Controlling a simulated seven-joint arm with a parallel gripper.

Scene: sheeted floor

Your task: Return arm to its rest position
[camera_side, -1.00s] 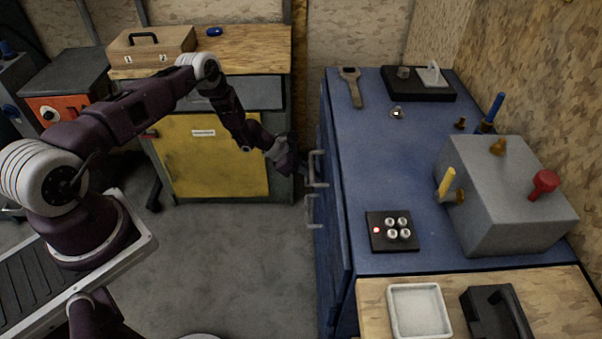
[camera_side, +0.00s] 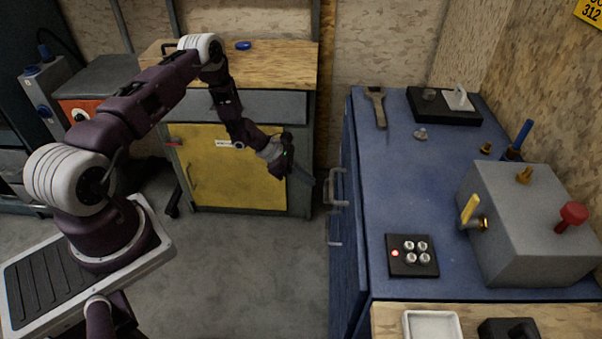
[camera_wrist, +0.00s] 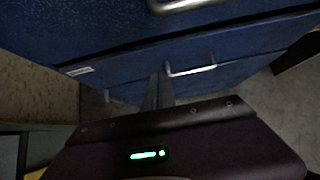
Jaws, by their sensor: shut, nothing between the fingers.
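My gripper (camera_side: 305,180) hangs in the air in the side view, in front of the yellow cabinet and a little left of the blue cabinet's handles (camera_side: 337,188). In the wrist view my gripper's fingers (camera_wrist: 158,92) are together with nothing between them. They point toward the blue cabinet front, where a metal handle (camera_wrist: 190,70) shows just beyond them. The gripper looks apart from the handles. My arm is bent, reaching out from its base at the left.
The yellow cabinet (camera_side: 240,180) with a wooden top stands behind the arm. Open floor (camera_side: 250,270) lies between base and cabinets.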

